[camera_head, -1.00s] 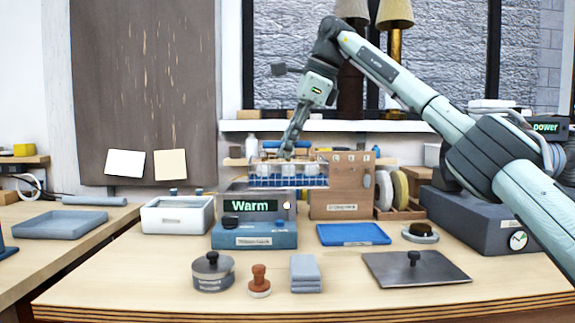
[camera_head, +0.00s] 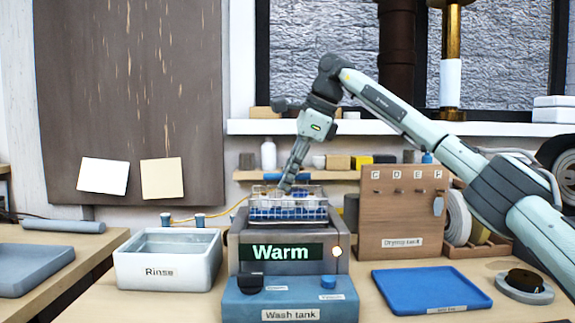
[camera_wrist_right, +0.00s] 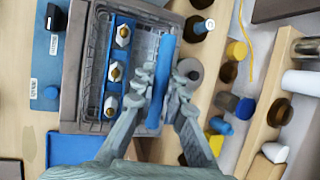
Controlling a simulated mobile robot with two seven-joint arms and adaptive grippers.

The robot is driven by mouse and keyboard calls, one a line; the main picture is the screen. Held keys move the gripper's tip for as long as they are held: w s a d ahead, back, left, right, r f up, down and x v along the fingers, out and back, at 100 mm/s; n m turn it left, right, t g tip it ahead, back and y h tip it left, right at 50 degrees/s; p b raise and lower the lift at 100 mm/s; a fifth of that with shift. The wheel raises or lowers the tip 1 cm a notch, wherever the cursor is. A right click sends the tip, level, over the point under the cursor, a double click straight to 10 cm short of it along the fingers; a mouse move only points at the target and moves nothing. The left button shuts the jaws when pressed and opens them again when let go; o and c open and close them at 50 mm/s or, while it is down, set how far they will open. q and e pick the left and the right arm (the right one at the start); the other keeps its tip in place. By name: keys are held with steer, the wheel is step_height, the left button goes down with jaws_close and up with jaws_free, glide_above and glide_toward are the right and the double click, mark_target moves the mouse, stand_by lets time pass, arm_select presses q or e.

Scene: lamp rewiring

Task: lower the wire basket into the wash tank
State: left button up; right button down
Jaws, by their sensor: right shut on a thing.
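The wire basket (camera_head: 300,207) is at the top of the wash tank (camera_head: 245,262), whose front display reads "Warm". A blue strip with several metal fittings (camera_wrist_right: 113,73) lies in it. The basket looks level and lined up with the tank opening; I cannot tell how far its bottom is below the rim. My right gripper (camera_head: 284,188) comes down on it from above. In the right wrist view its fingers (camera_wrist_right: 160,95) are closed around the basket's blue bar handle (camera_wrist_right: 164,65). My left gripper is not in view.
The white "Rinse" tub (camera_head: 168,272) stands left of the tank. A wooden rack (camera_head: 400,230) and a blue tray (camera_head: 430,290) are on the right. A shelf with bottles and small blocks (camera_head: 268,155) is behind. A blue control box (camera_head: 290,300) is in front.

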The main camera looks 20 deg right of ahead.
steer(key=shift+f, duration=0.25)
steer(key=shift+s+f, duration=0.15)
steer(key=shift+f, duration=0.45)
step_height(320, 180, down, 3)
steer(key=shift+f, duration=2.4)
steer(key=c, duration=1.6)
jaws_free()
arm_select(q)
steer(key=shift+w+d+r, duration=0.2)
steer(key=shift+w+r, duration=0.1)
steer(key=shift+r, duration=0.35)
arm_select(e)
steer(key=shift+o, duration=0.6)
